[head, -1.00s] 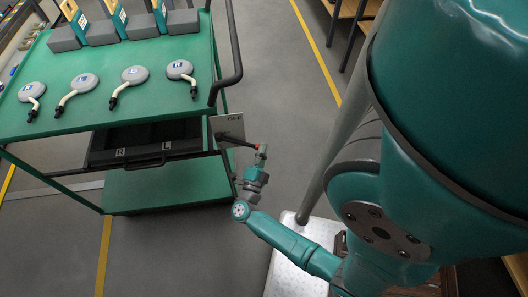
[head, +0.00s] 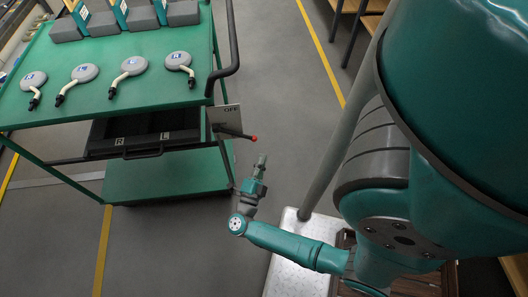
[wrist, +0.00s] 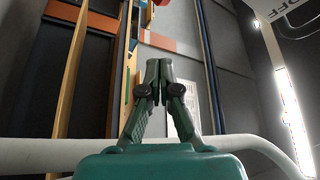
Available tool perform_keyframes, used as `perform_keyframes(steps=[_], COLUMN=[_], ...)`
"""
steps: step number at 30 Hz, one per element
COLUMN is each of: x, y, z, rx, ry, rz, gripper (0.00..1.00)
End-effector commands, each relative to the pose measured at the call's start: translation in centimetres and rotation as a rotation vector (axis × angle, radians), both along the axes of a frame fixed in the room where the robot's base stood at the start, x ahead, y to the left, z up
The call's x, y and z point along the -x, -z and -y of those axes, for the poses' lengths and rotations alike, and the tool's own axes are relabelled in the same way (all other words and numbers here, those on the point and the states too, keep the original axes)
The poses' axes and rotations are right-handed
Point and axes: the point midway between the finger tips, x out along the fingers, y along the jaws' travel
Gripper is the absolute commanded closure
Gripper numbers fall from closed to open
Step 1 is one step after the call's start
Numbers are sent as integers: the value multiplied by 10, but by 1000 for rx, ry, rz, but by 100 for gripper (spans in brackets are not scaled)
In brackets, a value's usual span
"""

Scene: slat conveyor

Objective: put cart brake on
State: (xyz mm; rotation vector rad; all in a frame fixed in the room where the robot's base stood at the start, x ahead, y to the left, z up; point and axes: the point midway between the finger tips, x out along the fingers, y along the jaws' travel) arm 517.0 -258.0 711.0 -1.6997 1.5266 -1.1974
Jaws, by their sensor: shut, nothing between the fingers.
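The green cart (head: 150,90) stands at the left. On its right side is a pale plate (head: 221,113) marked OFF. A dark brake lever (head: 236,133) sticks out to the right from it, ending in a red knob (head: 253,138). My gripper (head: 262,157) is shut and empty, just below and right of the knob and apart from it. In the wrist view my closed fingers (wrist: 158,66) point upward. Part of the red knob (wrist: 162,2) shows at the top edge, and the OFF plate (wrist: 292,22) is at top right.
The cart's top holds several grey round-headed parts (head: 133,65) and grey blocks (head: 142,18). Under it hangs a black drawer (head: 135,140) marked R and L. The cart's curved handle (head: 233,60) rises above the lever. Grey floor lies open right of the cart.

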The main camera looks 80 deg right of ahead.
Motion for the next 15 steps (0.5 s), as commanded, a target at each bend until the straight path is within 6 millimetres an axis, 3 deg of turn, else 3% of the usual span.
perform_keyframes(steps=[6, 15], x=[-1, 0], y=[4, 6], z=[-16, -21], rx=[-1, 0], ry=[-2, 1], rz=[1, 0], gripper=[100, 100])
